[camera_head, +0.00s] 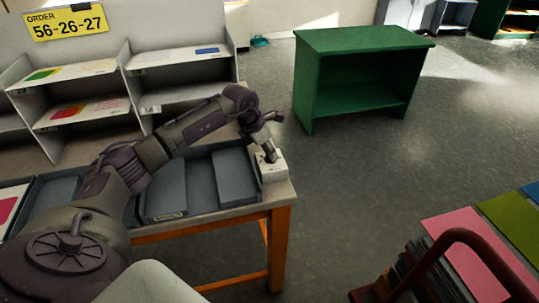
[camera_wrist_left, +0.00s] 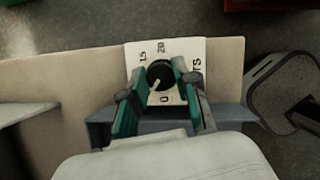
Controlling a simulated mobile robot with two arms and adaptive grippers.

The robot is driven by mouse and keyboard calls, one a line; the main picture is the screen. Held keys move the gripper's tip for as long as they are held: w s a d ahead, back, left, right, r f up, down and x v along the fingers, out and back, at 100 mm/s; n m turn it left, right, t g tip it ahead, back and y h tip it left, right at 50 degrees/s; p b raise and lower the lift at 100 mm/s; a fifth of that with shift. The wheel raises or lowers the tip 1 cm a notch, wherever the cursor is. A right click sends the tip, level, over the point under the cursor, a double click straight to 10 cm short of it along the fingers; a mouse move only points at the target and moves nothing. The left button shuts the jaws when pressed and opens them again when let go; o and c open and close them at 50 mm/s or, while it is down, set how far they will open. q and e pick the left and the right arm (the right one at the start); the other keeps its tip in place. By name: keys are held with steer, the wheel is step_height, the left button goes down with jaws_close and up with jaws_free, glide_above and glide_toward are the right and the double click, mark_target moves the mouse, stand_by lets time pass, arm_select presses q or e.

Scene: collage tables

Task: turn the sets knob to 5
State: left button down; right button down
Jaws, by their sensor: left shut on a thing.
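The sets knob (camera_wrist_left: 160,73) is round and black with a pale pointer line, on a white panel (camera_wrist_left: 140,50) marked 15, 20 and 0. In the left wrist view the pointer slants toward the lower left; any 5 mark is hidden. My left gripper (camera_wrist_left: 161,66) has its two green-lined fingers on either side of the knob, shut on it. In the head view my left gripper (camera_head: 271,155) reaches down to the white knob box (camera_head: 274,172) at the table corner, and the knob is hidden there. My right gripper is in neither view.
The table (camera_head: 230,212) has orange legs and carries grey trays (camera_head: 166,187). Sorting shelves (camera_head: 95,72) with coloured sheets and a yellow order sign (camera_head: 66,22) stand behind. A green shelf (camera_head: 360,42) stands beyond open floor. Coloured sheets (camera_head: 465,237) lie at the lower right.

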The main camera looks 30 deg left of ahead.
arm_select(q)
steer(key=shift+a+m+h+b, duration=0.1)
steer(key=shift+m+h+b, duration=0.3)
steer(key=shift+m, duration=0.6)
steer(key=shift+g, duration=0.3)
steer(key=c, duration=0.9)
jaws_free()
steer(key=shift+o, duration=0.2)
steer(key=shift+r, duration=0.1)
steer(key=v, duration=1.1)
steer(key=shift+s+r, duration=0.15)
steer(key=shift+r, duration=0.2)
